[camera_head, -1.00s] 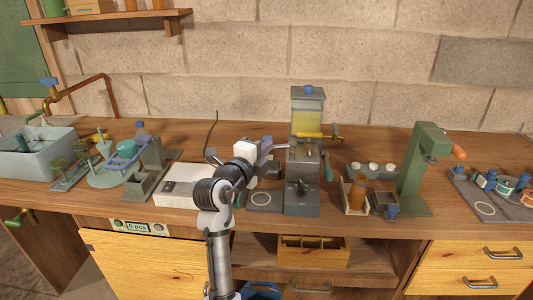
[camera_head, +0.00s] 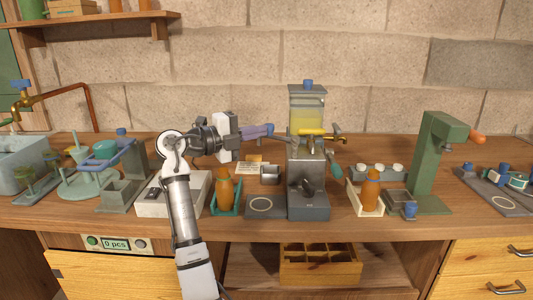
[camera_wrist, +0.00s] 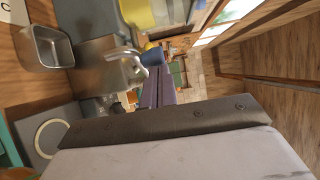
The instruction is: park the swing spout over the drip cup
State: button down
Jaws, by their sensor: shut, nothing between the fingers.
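The still (camera_head: 308,200) is a grey stand with a glass tank of yellow liquid (camera_head: 308,118) on it. A brass spout-like fitting (camera_head: 320,136) crosses the stand's upper front. In the wrist view a curved silver tube (camera_wrist: 128,57) sticks out of the metal body; I cannot tell which is the swing spout. A small square metal cup (camera_head: 270,174), likely the drip cup, stands left of the stand and shows in the wrist view (camera_wrist: 46,46). My gripper (camera_head: 272,130) is shut and empty, its purple fingers left of the tank; they show in the wrist view (camera_wrist: 158,88).
An amber bottle (camera_head: 225,187) in a teal tray stands left of the dark plate with a pale ring (camera_head: 263,205). Another bottle (camera_head: 371,188) and a green press (camera_head: 435,165) stand right. A white box (camera_head: 158,198) lies beneath my arm.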

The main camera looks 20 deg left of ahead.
jog(key=shift+w+a+b, duration=0.15)
jog(key=shift+w+b, duration=0.2)
jog(key=shift+w, duration=0.75)
jog(key=shift+w+a+b, duration=0.1)
jog(key=shift+w+b, duration=0.25)
jog(key=shift+w, duration=0.8)
